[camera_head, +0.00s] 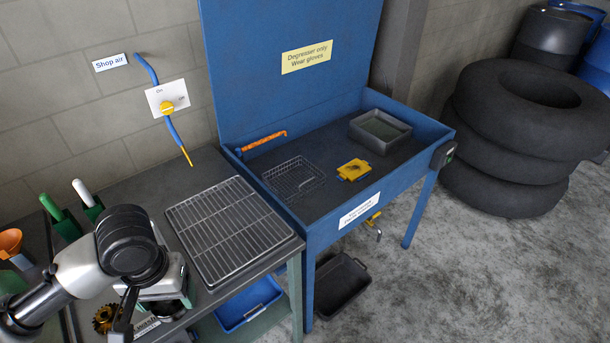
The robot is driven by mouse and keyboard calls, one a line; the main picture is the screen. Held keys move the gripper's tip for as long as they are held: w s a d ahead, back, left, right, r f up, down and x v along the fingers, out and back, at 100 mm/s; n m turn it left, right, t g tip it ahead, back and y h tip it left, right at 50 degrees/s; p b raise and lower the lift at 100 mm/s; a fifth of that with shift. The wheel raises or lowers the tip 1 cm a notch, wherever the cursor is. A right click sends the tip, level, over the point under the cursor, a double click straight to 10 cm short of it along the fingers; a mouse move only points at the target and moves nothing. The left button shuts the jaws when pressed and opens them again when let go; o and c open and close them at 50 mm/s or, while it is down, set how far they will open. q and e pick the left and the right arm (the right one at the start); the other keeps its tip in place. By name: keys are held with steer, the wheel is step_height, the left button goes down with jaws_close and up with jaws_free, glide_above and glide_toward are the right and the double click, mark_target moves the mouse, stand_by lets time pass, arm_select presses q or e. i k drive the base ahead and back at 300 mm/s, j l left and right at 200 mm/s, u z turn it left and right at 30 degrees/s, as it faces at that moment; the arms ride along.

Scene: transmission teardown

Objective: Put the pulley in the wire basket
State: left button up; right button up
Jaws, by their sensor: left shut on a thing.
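The wire basket (294,180) sits empty in the left part of the blue parts washer's basin. My left gripper (160,300) is low over the bench at the lower left, well to the left of the basket. It is shut on a dark round part (172,309), mostly hidden under the gripper. I cannot tell from its look whether this is the pulley; no other clear pulley shows. My right gripper is not in view.
A wire drain rack (232,228) lies on the bench between my gripper and the blue washer (317,236). A yellow part (354,170) and a grey tray (380,131) share the basin. A brass gear (104,319) lies beside my gripper. Stacked tyres (520,135) stand right.

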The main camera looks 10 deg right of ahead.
mark_target(295, 184)
steer(key=i+l, duration=0.15)
steer(key=l, duration=0.2)
steer(key=i+l, duration=0.15)
steer(key=l, duration=0.15)
steer(key=i+l, duration=0.15)
steer(key=l, duration=0.2)
steer(key=i+l, duration=0.15)
steer(key=l, duration=0.2)
steer(key=i+l, duration=0.1)
steer(key=l, duration=0.2)
steer(key=i+l, duration=0.55)
steer(key=i, duration=0.15)
steer(key=i+j, duration=0.2)
